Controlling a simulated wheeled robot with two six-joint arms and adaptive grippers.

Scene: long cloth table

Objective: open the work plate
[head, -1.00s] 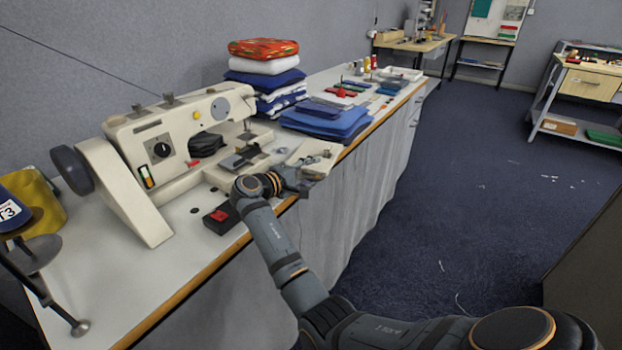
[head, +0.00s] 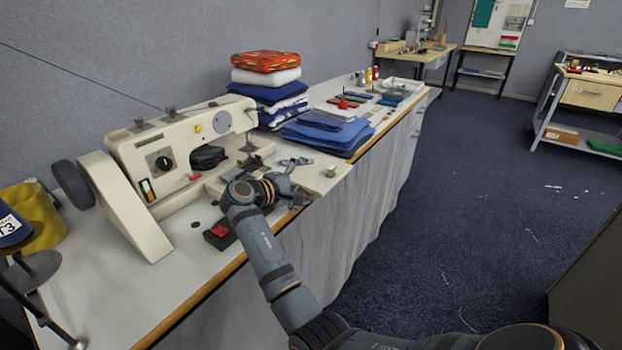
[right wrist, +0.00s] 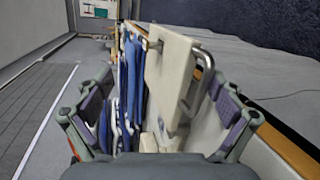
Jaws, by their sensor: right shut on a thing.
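The cream sewing machine (head: 175,160) stands on the long table. My right gripper (head: 297,182) is at the plate's near end, one finger toward the machine and one toward the table edge. In the right wrist view the plate (right wrist: 170,75) and a bent metal bar lie between the widely spread fingers (right wrist: 160,115). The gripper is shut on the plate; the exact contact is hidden. My left gripper is not in view.
Folded blue cloths (head: 328,132) lie just beyond the plate, and a taller fabric stack (head: 268,85) stands behind. A black box with a red button (head: 219,233) sits by the front edge.

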